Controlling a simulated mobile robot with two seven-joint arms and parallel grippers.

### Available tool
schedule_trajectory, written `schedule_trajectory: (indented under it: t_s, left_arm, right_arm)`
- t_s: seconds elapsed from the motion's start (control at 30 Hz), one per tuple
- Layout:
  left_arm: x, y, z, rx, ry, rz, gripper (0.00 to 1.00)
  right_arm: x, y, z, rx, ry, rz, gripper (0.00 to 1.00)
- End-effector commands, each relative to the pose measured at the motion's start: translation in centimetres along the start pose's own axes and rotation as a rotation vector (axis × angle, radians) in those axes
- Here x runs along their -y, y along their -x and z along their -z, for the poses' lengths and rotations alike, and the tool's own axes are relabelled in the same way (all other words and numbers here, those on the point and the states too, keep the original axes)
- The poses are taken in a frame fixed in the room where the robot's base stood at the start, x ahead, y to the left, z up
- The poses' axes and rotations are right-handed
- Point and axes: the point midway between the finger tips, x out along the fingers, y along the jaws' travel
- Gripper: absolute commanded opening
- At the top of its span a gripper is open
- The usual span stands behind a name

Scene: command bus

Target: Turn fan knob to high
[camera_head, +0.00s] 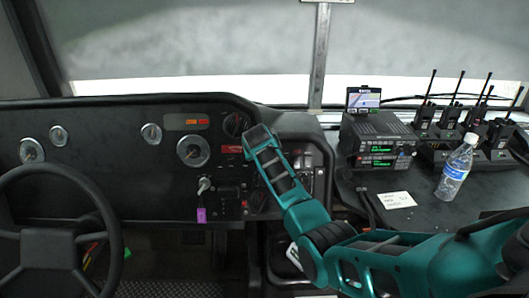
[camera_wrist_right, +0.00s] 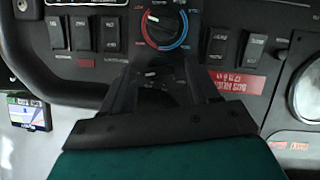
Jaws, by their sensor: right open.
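My right gripper (camera_head: 257,140) is up at the dashboard's right part; its fingers are hard to make out in the head view. Just beyond the fingertips is a dial (camera_wrist_right: 163,24) with a blue and red ring and a white pointer. A round dark dial (camera_head: 236,124) shows just left of the gripper in the head view. No fan label is readable. My left gripper is out of view.
Rocker switches (camera_wrist_right: 110,33) and a red label (camera_wrist_right: 236,83) surround the knobs. A steering wheel (camera_head: 50,230) is at left, a key with a purple tag (camera_head: 201,214) below the gauges. A radio (camera_head: 377,140) and bottle (camera_head: 457,167) stand on the right counter.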

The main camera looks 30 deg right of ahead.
Motion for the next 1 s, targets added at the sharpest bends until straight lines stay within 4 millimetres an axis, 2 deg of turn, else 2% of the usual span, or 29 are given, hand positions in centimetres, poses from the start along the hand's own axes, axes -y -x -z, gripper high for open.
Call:
schedule_trajectory:
  t_s: [0.13,0.27,0.8,1.0]
  left_arm:
    - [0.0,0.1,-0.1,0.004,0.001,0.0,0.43]
    - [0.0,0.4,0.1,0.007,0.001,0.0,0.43]
    - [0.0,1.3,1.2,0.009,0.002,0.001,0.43]
    - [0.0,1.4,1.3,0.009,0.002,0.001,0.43]
  right_arm:
    - [0.0,0.4,0.1,-0.001,0.0,-0.001,0.61]
    - [0.0,1.6,0.2,-0.002,0.0,0.0,0.61]
    - [0.0,10.6,0.0,-0.001,-0.001,0.001,0.61]
    - [0.1,12.5,0.0,0.0,0.0,0.001,0.61]
